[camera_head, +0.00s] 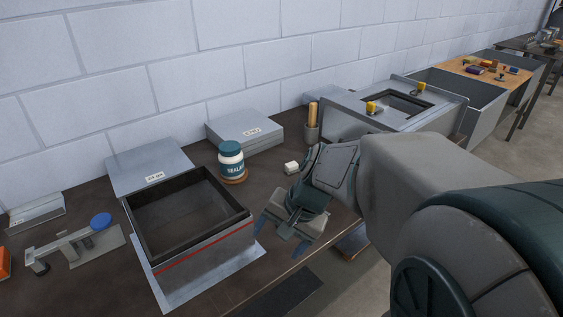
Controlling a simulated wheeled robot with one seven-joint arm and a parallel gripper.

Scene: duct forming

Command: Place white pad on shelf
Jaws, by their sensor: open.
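A small white block (291,168), which looks like the white pad, lies on the dark workbench (206,176) just right of the sealant jar. My gripper (282,236) is over the bench's front part, nearer the camera than the white block and apart from it. Its fingers are spread and point down toward the front left, with nothing between them. I cannot make out a clear shelf; a small blue and wooden piece (352,241) shows low beside the bench's front edge, partly hidden by my arm.
An open dark-lined metal box (205,246) stands left of my gripper. The sealant jar (231,160), flat grey boxes (245,132) and a holder with wooden sticks (312,132) stand behind. A metal duct housing (345,112) is at right. A blue-knobbed tool (75,245) lies left.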

